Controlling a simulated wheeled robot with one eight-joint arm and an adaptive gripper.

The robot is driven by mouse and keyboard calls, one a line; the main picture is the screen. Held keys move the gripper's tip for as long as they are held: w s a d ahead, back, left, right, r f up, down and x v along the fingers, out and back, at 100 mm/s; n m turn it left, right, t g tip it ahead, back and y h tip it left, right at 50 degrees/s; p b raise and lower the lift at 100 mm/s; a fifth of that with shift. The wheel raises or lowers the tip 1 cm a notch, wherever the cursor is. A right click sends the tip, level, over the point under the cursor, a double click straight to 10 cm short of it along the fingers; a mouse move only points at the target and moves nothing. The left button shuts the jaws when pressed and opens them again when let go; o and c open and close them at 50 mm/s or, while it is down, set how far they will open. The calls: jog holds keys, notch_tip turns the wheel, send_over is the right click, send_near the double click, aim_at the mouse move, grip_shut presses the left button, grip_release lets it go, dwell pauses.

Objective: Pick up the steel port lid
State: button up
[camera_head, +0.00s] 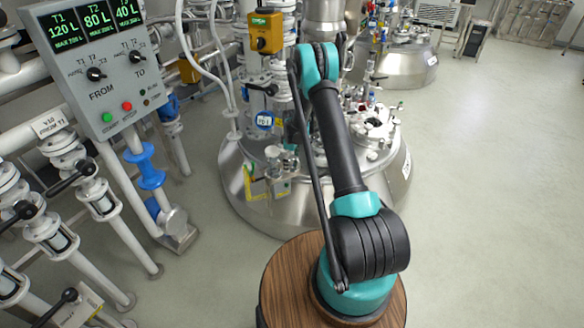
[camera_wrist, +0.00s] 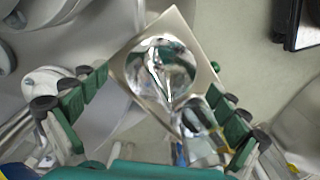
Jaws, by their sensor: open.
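In the wrist view, a shiny rounded steel piece (camera_wrist: 160,68), which looks like the port lid, sits on a pale square plate (camera_wrist: 178,22). A smaller chrome piece (camera_wrist: 200,122) shows just below it, partly overlapping it in the picture. My gripper (camera_wrist: 159,82) is open, with green-padded fingers to the left and right of the steel piece. Nothing is held, and I cannot see the fingers touching it. In the head view, my arm stands in front of the vessel, and I cannot make out my gripper or the lid clearly there.
A large steel vessel (camera_head: 235,180) with crowded fittings stands behind my arm. A control panel (camera_head: 118,92) and white pipes with valves (camera_head: 75,170) fill the left. Another vessel (camera_head: 405,68) stands at the back. The floor (camera_head: 490,190) to the right is clear.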

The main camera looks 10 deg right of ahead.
jog(key=shift+f, duration=0.35)
jog(key=c, duration=1.5)
jog(key=shift+r, duration=0.1)
notch_tip(320, 180, up, 20)
jog(key=shift+f, duration=0.1)
